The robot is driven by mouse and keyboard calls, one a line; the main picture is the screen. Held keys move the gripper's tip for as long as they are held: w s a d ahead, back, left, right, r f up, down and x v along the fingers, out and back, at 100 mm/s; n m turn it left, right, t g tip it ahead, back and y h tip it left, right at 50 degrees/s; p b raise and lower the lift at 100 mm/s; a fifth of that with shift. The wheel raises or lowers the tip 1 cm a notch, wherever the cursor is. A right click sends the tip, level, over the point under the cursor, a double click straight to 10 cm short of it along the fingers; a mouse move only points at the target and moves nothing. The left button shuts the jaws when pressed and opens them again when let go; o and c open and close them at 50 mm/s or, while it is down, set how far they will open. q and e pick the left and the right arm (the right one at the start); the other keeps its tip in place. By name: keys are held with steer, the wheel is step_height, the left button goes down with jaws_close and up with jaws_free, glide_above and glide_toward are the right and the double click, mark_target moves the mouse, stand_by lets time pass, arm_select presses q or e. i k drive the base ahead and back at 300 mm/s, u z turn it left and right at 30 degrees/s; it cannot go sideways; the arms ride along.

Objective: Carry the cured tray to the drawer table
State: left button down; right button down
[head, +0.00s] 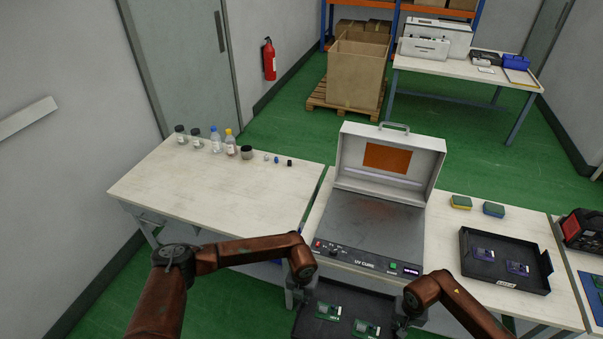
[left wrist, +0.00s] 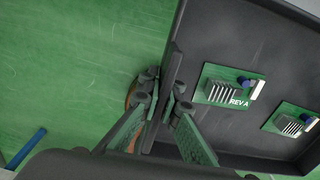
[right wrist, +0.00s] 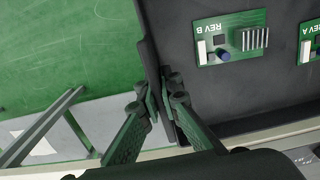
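A black tray (head: 342,292) with two green circuit boards, marked REV A (left wrist: 232,88) and REV B (right wrist: 232,38), hangs level in front of the UV cure box. My left gripper (head: 303,281) is shut on one side wall of the tray, with a finger on each side of the wall in the left wrist view (left wrist: 163,95). My right gripper (head: 406,304) is shut on the opposite wall, as the right wrist view (right wrist: 165,92) shows. The left table (head: 200,205) has what looks like a drawer front under its near left edge. Its near top is bare.
The UV CURE box (head: 375,218) stands with its lid open and its bed empty. Bottles (head: 215,140) and small caps line the left table's far edge. Another black tray (head: 480,280) with blue-purple boards and two sponges (head: 493,210) lie right of the box. Green floor is clear at left.

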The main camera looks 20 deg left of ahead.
mark_target(250, 202)
steer(key=u, duration=0.45)
steer(key=k, duration=0.55)
steer(key=u, duration=1.45)
steer(key=i, duration=2.2)
steer(key=z, duration=1.25)
steer(key=i, duration=0.75)
steer(key=z, duration=0.65)
